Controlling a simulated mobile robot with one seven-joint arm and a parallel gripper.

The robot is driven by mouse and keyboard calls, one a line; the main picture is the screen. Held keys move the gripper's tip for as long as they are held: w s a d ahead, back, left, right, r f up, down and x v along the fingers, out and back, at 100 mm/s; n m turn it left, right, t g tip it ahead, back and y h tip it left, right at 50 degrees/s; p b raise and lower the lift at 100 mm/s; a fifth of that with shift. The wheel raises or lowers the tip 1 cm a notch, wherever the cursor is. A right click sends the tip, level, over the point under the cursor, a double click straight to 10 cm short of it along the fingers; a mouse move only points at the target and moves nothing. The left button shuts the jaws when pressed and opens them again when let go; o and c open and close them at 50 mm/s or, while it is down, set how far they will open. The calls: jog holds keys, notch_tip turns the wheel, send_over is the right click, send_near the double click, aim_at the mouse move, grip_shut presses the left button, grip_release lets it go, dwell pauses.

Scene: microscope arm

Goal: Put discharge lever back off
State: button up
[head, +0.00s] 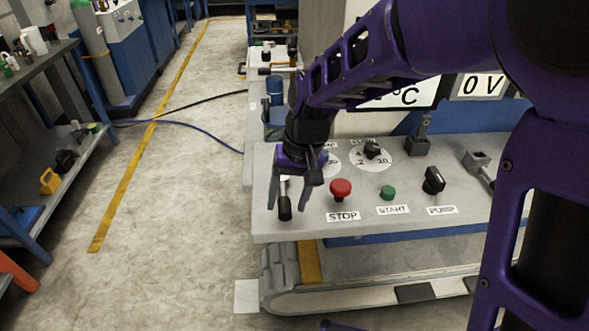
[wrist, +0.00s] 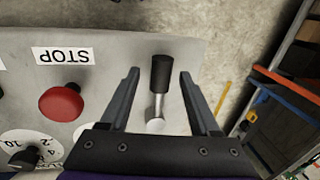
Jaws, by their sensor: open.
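A lever with a black grip (head: 285,208) and a bright metal shaft is at the left end of the grey control panel (head: 262,225). Its grip points toward the panel's front edge. No label for it can be read, so I cannot confirm that it is the discharge lever. My gripper (head: 288,203) is over this lever, pointing down, with its fingers open. In the wrist view the black grip (wrist: 160,73) lies between the two fingertips (wrist: 159,80), with a gap on each side. The lever's pivot shows nearer the palm, partly hidden.
A red STOP button (head: 341,189) is just right of my gripper. Farther right are a green START button (head: 388,193), a black PUMP knob (head: 433,181) and another lever (head: 477,161). A dial knob (head: 372,149) sits behind. The floor left of the panel is clear.

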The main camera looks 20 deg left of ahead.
jog(key=w+d+r+p, duration=0.1)
jog(key=d+r+p, duration=0.1)
jog(key=r, duration=1.4)
jog(key=shift+d+r+p, duration=0.2)
jog(key=shift+d+p, duration=0.15)
jog(key=shift+d, duration=0.2)
jog(key=shift+w, duration=0.15)
